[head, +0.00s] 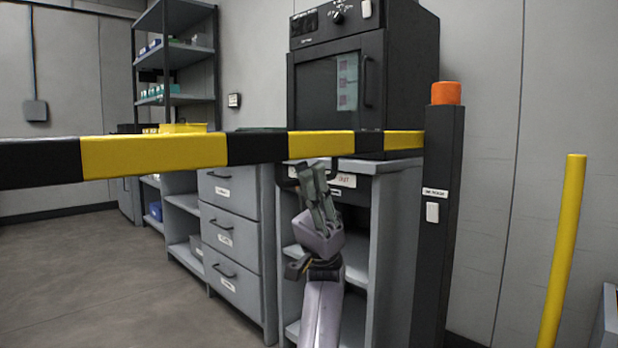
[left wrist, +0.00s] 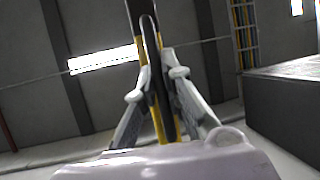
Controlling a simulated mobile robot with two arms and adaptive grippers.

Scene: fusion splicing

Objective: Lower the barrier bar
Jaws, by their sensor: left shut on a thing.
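The barrier bar (head: 150,155), striped yellow and black, runs level across the head view from the left edge to a dark post (head: 438,220) with an orange cap. My left gripper (head: 312,168) is just under the bar, near its post end, pointing up. In the left wrist view the gripper (left wrist: 155,75) is shut on a slim black loop-shaped handle (left wrist: 151,45) on the bar's underside. The bar's yellow and black stripes show behind the handle. In the head view the fingers partly hide the grip. My right gripper is not in view.
Behind the bar stand a grey drawer cabinet (head: 232,240), a black oven (head: 340,85) on a bench and a shelf rack (head: 175,55). A yellow pole (head: 562,250) stands at the right. The floor (head: 90,270) at the left is clear.

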